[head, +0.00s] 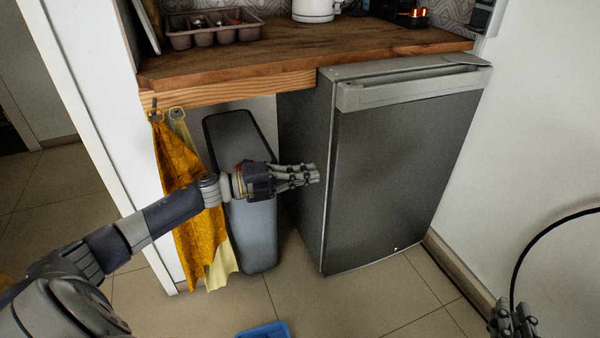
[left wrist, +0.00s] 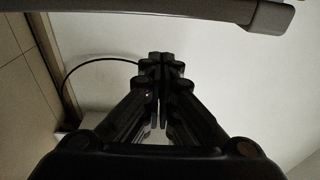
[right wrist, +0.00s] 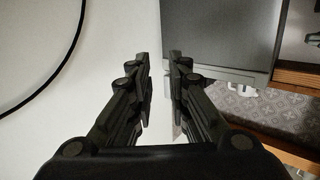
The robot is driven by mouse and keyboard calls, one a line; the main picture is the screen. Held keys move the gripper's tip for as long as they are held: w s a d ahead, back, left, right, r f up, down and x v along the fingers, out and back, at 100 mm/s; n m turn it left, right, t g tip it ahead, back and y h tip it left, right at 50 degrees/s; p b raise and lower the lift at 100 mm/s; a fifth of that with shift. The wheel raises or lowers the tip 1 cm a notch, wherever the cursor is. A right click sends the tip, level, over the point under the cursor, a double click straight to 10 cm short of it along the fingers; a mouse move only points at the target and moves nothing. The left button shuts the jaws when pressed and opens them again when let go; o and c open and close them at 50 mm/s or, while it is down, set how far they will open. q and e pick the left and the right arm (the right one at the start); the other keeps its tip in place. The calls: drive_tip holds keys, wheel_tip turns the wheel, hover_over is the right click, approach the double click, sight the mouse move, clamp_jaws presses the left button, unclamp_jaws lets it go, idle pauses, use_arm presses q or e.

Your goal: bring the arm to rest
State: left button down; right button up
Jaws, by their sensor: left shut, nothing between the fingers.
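My left arm reaches in from the left in the head view. Its gripper (head: 318,176) is in front of the dark fridge (head: 400,170), near its left edge, and I cannot tell how far it is from the fridge. In the left wrist view the left fingers (left wrist: 161,60) are together with nothing between them. My right gripper (head: 513,312) is at the bottom right corner of the head view, beside the white wall. In the right wrist view its fingers (right wrist: 160,60) stand apart with an empty gap.
A wooden counter (head: 290,50) holds a cutlery tray (head: 212,38) and a white kettle (head: 314,10). A grey bin (head: 255,225) and yellow cloth (head: 185,190) are left of the fridge. A blue container (head: 263,331) is on the floor. A black cable (head: 530,245) curves on the right.

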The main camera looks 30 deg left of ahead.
use_arm(q)
drive_tip(key=shift+v, duration=0.75)
use_arm(e)
drive_tip(key=shift+s+d+f+g, duration=0.15)
drive_tip(key=shift+f+g, duration=0.15)
drive_tip(key=shift+f, duration=0.2)
